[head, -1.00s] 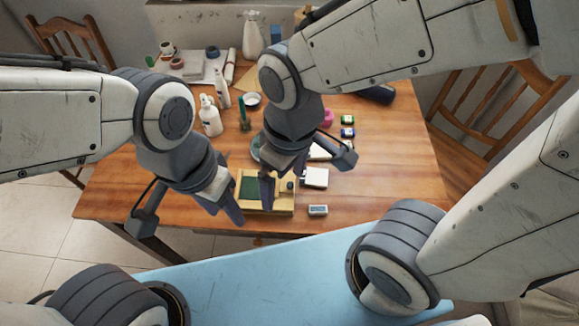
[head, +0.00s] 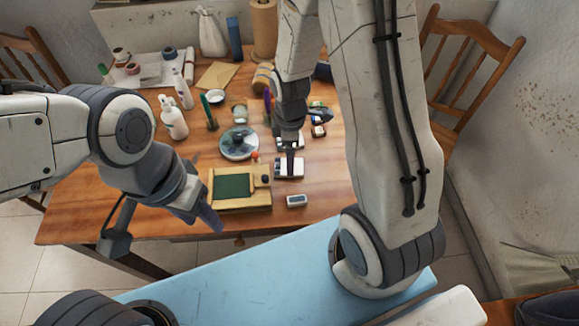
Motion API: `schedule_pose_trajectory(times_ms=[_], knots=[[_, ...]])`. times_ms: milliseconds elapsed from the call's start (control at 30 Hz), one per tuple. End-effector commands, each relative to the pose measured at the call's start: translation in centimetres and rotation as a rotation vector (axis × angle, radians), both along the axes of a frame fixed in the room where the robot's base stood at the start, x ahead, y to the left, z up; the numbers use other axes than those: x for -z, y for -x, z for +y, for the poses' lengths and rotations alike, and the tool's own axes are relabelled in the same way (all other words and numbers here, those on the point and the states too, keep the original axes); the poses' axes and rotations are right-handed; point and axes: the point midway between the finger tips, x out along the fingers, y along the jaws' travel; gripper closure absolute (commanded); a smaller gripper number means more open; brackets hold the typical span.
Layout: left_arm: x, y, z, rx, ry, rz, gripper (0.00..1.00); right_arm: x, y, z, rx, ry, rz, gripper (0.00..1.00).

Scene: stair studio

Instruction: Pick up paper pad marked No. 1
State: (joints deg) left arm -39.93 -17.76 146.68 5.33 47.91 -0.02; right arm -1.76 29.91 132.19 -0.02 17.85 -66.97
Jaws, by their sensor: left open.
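Two small white pads with dark parts lie on the wooden table right of centre. The front pad (head: 283,173) is partly covered by my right gripper (head: 291,164), whose fingertips point down at it. I cannot tell whether they touch it or how far they are apart. The back pad (head: 296,143) is partly hidden by the same gripper. Any number marking is too small to read, so I cannot tell which is No. 1. My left gripper (head: 207,212) is open and empty, near the table's front edge, left of the wooden tray with a green panel.
A round glass-like dish (head: 239,144), white bottles (head: 174,119) and a green upright item (head: 209,113) stand behind. The right front tabletop is clear.

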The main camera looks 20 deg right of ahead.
Motion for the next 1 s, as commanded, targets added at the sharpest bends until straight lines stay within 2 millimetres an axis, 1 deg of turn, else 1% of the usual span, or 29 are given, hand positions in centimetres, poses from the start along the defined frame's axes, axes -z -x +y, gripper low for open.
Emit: schedule_pose_trajectory(times_ms=[233,300,400,600,633,667,700,767,800,833,867,1000], knots=[[-0.1,0.0,0.0,0.000,0.000,0.000,0.50,3.6,-0.1,0.3,0.001,0.000,0.005,0.00],[-0.1,0.0,0.0,0.000,0.000,0.000,0.50,4.3,-0.1,0.3,0.001,0.000,0.004,0.00],[-0.1,0.0,0.0,0.000,0.000,0.000,0.50,4.8,-0.2,0.3,0.001,0.000,0.002,0.00],[-0.1,0.0,0.0,0.000,0.000,0.000,0.50,4.8,-0.2,0.3,0.001,0.000,0.001,0.00],[-0.1,0.0,0.0,0.000,0.000,0.000,0.50,4.8,-0.2,0.3,0.001,0.000,0.001,0.04],[-0.1,0.0,0.0,0.000,0.000,0.000,0.50,4.8,-0.2,0.3,0.001,0.000,0.001,0.15],[-0.1,0.0,0.0,0.000,0.000,0.000,0.50,4.8,-0.2,0.3,0.001,0.000,0.001,0.31],[-0.1,0.0,0.0,0.000,0.000,0.000,0.50,4.8,-0.2,0.3,0.001,0.000,0.001,0.54],[-0.1,0.0,0.0,0.000,0.000,0.000,0.50,4.8,-0.2,0.3,0.001,0.000,0.001,0.69],[-0.1,0.0,0.0,0.000,0.000,0.000,0.50,4.8,-0.2,0.3,0.001,0.000,0.001,0.80],[-0.1,0.0,0.0,0.000,0.000,0.000,0.50,4.8,-0.2,0.3,0.001,0.000,0.001,0.84],[-0.1,0.0,0.0,0.000,0.000,0.000,0.50,4.8,-0.2,0.3,0.001,0.000,0.000,0.84]])
